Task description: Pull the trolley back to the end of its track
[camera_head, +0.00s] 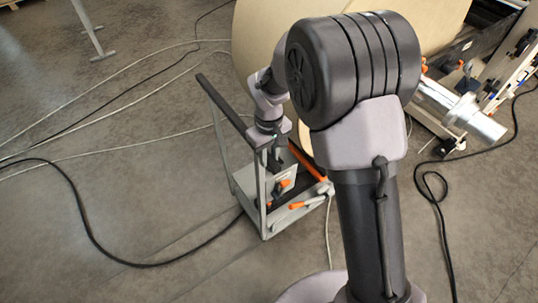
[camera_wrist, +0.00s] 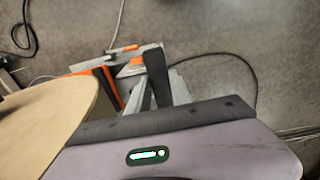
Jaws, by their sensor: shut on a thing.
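The trolley (camera_head: 294,219) is a low grey metal frame with upright posts and a dark handle bar (camera_head: 222,103), standing on the floor left of my arm. Orange and black parts lie on or in it. My gripper (camera_head: 276,160) is at the near end of the handle bar, shut on what appears to be the handle; my wrist and the dark fingers hide the exact contact. In the wrist view, part of the trolley frame (camera_wrist: 180,92) shows beyond a dark finger. The track cannot be made out.
A large kraft paper roll (camera_head: 252,35) stands just behind the trolley and shows at left in the wrist view (camera_wrist: 35,130). A machine with a shiny metal roller (camera_head: 455,106) is at right. Black and pale cables (camera_head: 85,222) cross the floor. Open floor lies at left and in front.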

